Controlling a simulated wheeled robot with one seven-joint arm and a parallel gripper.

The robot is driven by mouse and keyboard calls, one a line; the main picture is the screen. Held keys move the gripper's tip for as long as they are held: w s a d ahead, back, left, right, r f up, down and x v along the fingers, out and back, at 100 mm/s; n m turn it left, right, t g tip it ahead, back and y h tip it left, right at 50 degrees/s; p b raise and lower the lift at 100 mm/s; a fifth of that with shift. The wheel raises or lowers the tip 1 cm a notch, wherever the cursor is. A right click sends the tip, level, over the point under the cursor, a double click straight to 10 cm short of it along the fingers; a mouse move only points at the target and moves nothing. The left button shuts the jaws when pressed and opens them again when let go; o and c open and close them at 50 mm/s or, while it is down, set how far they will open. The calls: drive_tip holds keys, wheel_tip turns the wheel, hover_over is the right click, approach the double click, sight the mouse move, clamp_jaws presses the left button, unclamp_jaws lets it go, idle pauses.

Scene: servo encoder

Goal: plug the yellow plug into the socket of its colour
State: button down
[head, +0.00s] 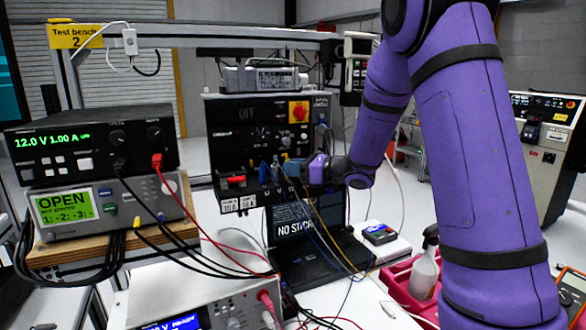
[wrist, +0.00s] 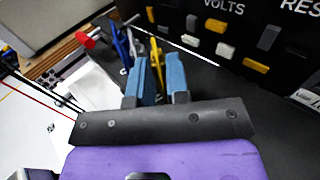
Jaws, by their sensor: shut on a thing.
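My gripper (wrist: 157,72) has two blue fingers, shut on the yellow plug (wrist: 156,54), which shows as a yellow strip between and beyond the fingertips in the wrist view. In the head view my gripper (head: 272,173) is at the lower front of the black panel (head: 232,135). The plug is too small there to make out. A yellow lead (head: 322,245) hangs down below my gripper. The plug's tip and any contact with the panel are hidden. I cannot tell which socket is the yellow one; my fingers and wrist cover part of the panel's lower edge.
Blue and red leads and plugs (wrist: 88,41) lie left of my fingers in the wrist view. A laptop (head: 305,235) stands below the panel. Instruments (head: 90,145) with black and red cables stand at left. A spray bottle (head: 424,270) sits in a pink tray at right.

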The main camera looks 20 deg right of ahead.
drive_tip(key=shift+f, duration=0.15)
idle(0.4)
drive_tip(key=c, duration=1)
unclamp_jaws()
drive_tip(key=shift+c, duration=0.2)
wheel_tip(320, 180, up, 7)
idle(0.4)
